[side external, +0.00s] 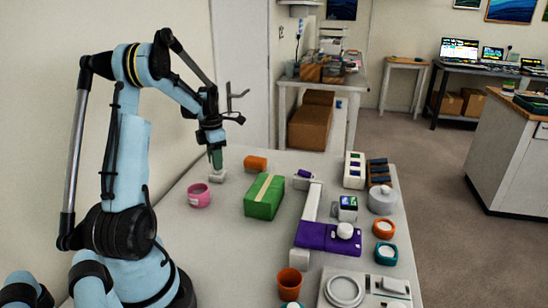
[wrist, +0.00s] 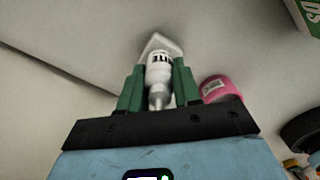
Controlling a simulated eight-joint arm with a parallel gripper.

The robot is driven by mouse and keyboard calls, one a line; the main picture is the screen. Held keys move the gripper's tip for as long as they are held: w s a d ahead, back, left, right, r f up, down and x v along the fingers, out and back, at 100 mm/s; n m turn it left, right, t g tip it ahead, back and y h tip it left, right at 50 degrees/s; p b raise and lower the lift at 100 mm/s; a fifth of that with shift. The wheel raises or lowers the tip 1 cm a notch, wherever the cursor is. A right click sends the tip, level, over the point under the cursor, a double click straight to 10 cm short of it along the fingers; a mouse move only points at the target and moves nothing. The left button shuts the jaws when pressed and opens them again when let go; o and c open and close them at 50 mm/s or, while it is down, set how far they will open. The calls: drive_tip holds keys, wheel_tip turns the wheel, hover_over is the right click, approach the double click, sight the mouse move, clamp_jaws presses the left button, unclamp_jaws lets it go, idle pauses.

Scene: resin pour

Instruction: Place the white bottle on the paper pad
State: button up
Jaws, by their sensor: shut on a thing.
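My gripper (side external: 216,160) is low over the far left of the table, with its green fingers pointing down. In the wrist view its fingers (wrist: 158,72) are shut on the white bottle (wrist: 158,82), one on each side. The bottle's grey tapered tip points toward the wrist camera. The white paper pad (wrist: 162,42) shows just beyond the bottle's far end. In the side view the pad (side external: 217,179) lies right under my gripper. I cannot tell whether the bottle touches the pad. The fingers mostly hide the bottle in the side view.
A pink tape roll (side external: 199,195) is close by the pad, also in the wrist view (wrist: 219,89). An orange cylinder (side external: 255,163) and a green box (side external: 265,197) stand to the right. A purple-and-white device (side external: 316,236) and several small containers fill the table's right side.

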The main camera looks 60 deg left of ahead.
drive_tip(key=shift+f, duration=0.15)
drive_tip(key=o, duration=1)
